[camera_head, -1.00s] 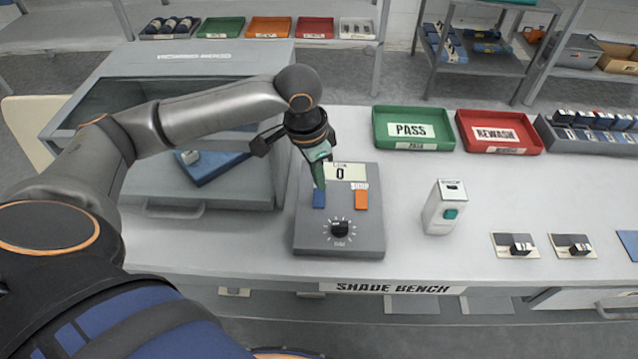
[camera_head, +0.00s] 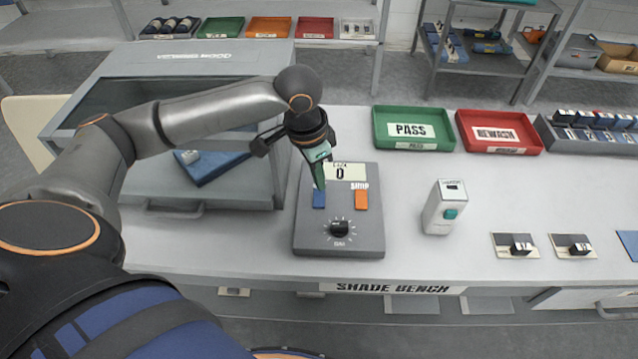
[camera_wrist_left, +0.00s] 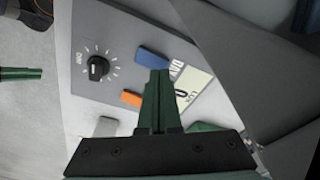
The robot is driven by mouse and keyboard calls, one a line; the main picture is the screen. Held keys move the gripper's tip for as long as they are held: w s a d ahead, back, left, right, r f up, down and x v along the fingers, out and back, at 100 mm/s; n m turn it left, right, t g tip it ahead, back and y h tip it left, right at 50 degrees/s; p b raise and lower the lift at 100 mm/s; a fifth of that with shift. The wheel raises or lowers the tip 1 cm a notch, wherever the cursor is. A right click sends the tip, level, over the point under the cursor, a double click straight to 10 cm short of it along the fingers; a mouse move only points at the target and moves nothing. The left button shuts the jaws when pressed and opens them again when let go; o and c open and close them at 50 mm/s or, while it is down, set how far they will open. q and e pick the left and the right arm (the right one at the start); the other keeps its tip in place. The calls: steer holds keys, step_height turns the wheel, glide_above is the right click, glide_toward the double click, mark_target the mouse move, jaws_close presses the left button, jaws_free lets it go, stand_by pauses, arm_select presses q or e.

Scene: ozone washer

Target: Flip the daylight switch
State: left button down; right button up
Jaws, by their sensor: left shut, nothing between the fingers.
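The grey control box (camera_head: 365,242) stands on the bench with a display (camera_head: 345,172) reading 0, a blue switch (camera_head: 319,199), an orange switch (camera_head: 361,200) and a black dial (camera_head: 340,228). In the left wrist view, lettering that looks like "DAY" sits beside the blue switch (camera_wrist_left: 152,56). My left gripper (camera_head: 320,186) is shut and empty, pointing down at the top end of the blue switch. Its green fingertips (camera_wrist_left: 158,76) also show close to that switch; I cannot tell whether they touch it. A green-fingered tip, probably my right gripper (camera_wrist_left: 22,74), shows at the left wrist view's left edge.
A grey hood (camera_head: 190,75) with a blue board (camera_head: 215,168) inside stands left of the box. A white handheld device (camera_head: 437,212) stands to the right. A green PASS tray (camera_head: 414,128) and a red REWASH tray (camera_head: 499,133) lie behind. Bench between box and device is clear.

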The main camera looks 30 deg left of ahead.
mark_target(318, 192)
arm_select(q)
steer(key=shift+f, duration=0.9)
stand_by(0.3)
steer(key=shift+r+p, duration=0.95)
steer(key=shift+p, duration=0.15)
steer(key=shift+r+p, duration=0.3)
steer(key=shift+p, duration=0.1)
steer(key=shift+r+p, duration=0.3)
steer(key=shift+p, duration=0.1)
steer(key=shift+r+p, duration=0.15)
steer(key=shift+p, duration=0.15)
steer(key=shift+r+p, duration=0.25)
steer(key=shift+p, duration=0.05)
step_height(318, 192, up, 3)
steer(key=p, duration=0.4)
steer(key=shift+r+p, duration=0.15)
steer(key=shift+p, duration=0.25)
